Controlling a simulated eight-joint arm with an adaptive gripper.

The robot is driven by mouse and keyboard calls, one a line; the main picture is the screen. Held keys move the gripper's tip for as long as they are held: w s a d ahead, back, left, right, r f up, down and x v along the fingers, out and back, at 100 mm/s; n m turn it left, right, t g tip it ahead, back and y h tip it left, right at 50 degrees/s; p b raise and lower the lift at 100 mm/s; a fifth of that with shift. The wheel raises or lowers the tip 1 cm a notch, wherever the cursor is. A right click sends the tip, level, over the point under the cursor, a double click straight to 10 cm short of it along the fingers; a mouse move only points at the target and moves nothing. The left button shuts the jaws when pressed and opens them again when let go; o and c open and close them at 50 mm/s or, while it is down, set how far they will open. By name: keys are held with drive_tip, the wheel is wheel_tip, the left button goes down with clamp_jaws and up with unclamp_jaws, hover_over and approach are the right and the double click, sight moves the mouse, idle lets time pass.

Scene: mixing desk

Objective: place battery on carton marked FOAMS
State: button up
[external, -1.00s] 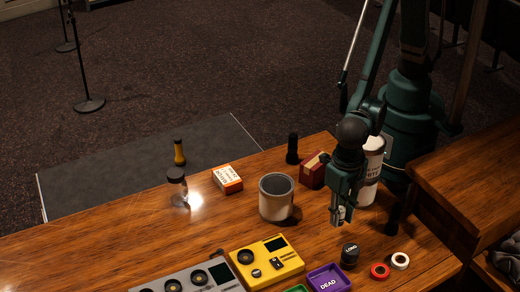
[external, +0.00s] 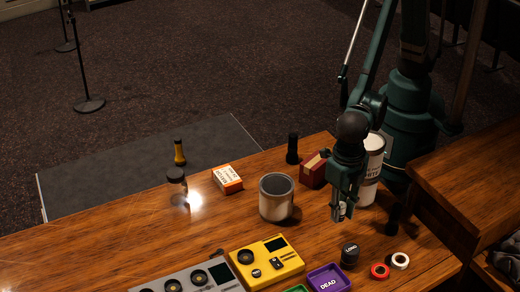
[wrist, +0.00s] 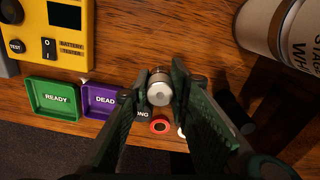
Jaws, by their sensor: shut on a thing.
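My gripper (external: 342,214) is shut on the battery, held above the right part of the desk. In the wrist view the battery (wrist: 160,90) is a silver cylinder seen end-on between the fingertips of my gripper (wrist: 163,88). An orange and white carton (external: 228,179) lies on the desk left of the grey-white mug; its print is too small to read. A dark red box (external: 313,171) stands behind and left of my gripper, partly hidden by my arm. I cannot tell which of these is marked FOAMS.
A grey-white mug (external: 277,198) stands between the carton and my gripper. A tall white canister (external: 370,172) is just behind my gripper. A black round "LONG" piece (external: 350,254), red ring (external: 380,271), purple DEAD tray (external: 329,279) and yellow battery tester (external: 267,262) are in front.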

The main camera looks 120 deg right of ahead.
drive_tip(key=shift+d, duration=0.1)
drive_tip(key=s+d+r+p, duration=0.1)
drive_tip(key=d+r, duration=0.2)
drive_tip(key=d, duration=0.4)
drive_tip(key=s+d+r+p, duration=0.2)
drive_tip(key=d, duration=0.5)
wheel_tip(320, 180, up, 4)
drive_tip(key=p, duration=0.2)
hover_over(316, 160)
drive_tip(key=shift+f, duration=0.1)
drive_tip(key=shift+f, duration=0.1)
drive_tip(key=shift+f, duration=2.8)
drive_tip(key=shift+f, duration=2.1)
drive_tip(key=shift+f+b, duration=0.15)
drive_tip(key=shift+b, duration=0.3)
